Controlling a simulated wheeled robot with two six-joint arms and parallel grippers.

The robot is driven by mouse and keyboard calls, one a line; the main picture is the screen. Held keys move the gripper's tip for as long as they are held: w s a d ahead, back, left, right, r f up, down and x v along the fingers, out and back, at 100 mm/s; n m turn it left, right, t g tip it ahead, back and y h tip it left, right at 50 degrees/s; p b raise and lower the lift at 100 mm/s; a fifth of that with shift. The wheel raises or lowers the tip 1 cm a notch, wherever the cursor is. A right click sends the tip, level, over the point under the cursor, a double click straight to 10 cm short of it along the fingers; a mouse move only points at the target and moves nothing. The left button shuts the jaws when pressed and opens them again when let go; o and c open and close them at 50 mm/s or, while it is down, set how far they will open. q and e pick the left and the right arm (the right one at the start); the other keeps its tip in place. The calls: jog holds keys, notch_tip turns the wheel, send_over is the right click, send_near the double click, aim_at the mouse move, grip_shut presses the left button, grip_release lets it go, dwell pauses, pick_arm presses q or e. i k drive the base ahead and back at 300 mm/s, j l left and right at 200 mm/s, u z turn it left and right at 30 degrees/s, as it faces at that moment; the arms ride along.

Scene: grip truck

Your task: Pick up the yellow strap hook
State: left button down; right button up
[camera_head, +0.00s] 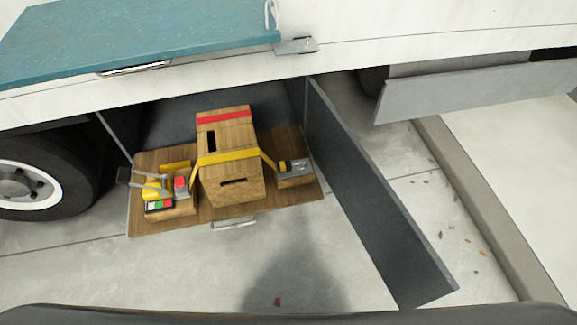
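A yellow strap (228,157) runs across the wooden box (232,186) on the pull-out wooden tray (235,212). Its right end slopes down to a small dark and yellow piece (284,166) beside a grey metal part. Its left end slopes down towards a cluster of yellow, red and grey parts (158,188). The hook itself is too small to make out clearly at either end. Neither of my grippers is in view.
The tray sits in an open truck compartment. A dark open door panel (370,200) stands to its right and a wheel (30,185) to its left. A teal panel (140,35) is above. The concrete floor (190,270) in front is mostly clear.

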aim_at(282, 167)
jog(key=k+j+z, duration=0.15)
jog(key=z, duration=0.25)
jog(key=k+j+z, duration=0.2)
jog(key=z, duration=0.2)
jog(key=k+j+z, duration=0.25)
jog(key=z, duration=0.15)
